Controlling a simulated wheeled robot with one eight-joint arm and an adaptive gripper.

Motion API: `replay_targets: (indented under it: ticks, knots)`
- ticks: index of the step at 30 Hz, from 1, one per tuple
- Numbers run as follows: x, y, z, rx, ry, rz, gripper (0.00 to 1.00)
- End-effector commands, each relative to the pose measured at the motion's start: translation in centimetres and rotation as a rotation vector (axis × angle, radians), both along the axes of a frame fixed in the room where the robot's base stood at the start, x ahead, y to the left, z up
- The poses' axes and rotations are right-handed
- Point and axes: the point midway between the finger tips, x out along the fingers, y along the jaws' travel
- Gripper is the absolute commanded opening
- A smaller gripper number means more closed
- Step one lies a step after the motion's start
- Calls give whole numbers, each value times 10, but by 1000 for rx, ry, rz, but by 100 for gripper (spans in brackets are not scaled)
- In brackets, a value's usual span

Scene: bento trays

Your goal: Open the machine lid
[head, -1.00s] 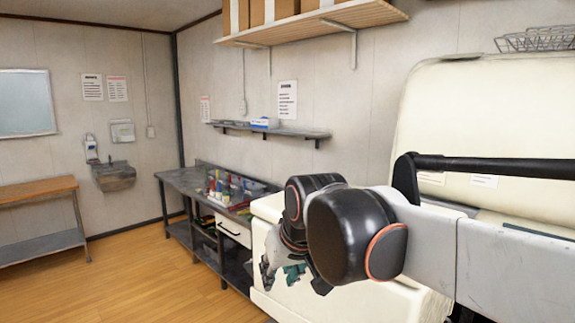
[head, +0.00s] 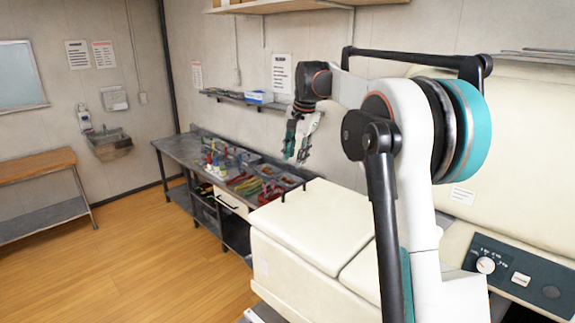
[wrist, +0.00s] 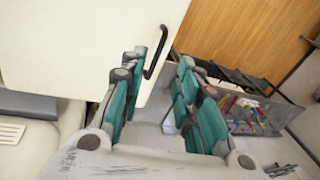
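The cream machine shows in the head view with two flat top panels. The left panel (head: 305,225) lies flat and looks shut. A thin black handle stands at its far edge, and in the wrist view the black handle (wrist: 158,52) sits on the edge of a cream panel (wrist: 75,45). My gripper (head: 296,152) is raised above and beyond that edge, pointing down. In the wrist view my gripper (wrist: 160,82) has its green fingers spread apart with nothing between them.
A control panel with a knob (head: 485,265) is on the machine's right part, under a tall cream panel (head: 535,125). A grey workbench (head: 185,150) with bins and tools stands beyond the machine. A shelf (head: 225,95) hangs above it.

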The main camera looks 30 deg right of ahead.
Motion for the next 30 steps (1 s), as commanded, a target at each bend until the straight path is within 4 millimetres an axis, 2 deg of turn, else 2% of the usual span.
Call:
replay_targets:
  ticks: [1, 4, 11, 17, 30]
  knots:
    - [7, -11, 10, 12, 13, -34, 30]
    - [15, -23, 12, 33, 35, -87, 30]
    - [21, -32, 5, 48, 53, -130, 30]
    - [26, -30, -21, 48, 52, -128, 30]
    - [41, -24, -101, 47, 51, -127, 30]
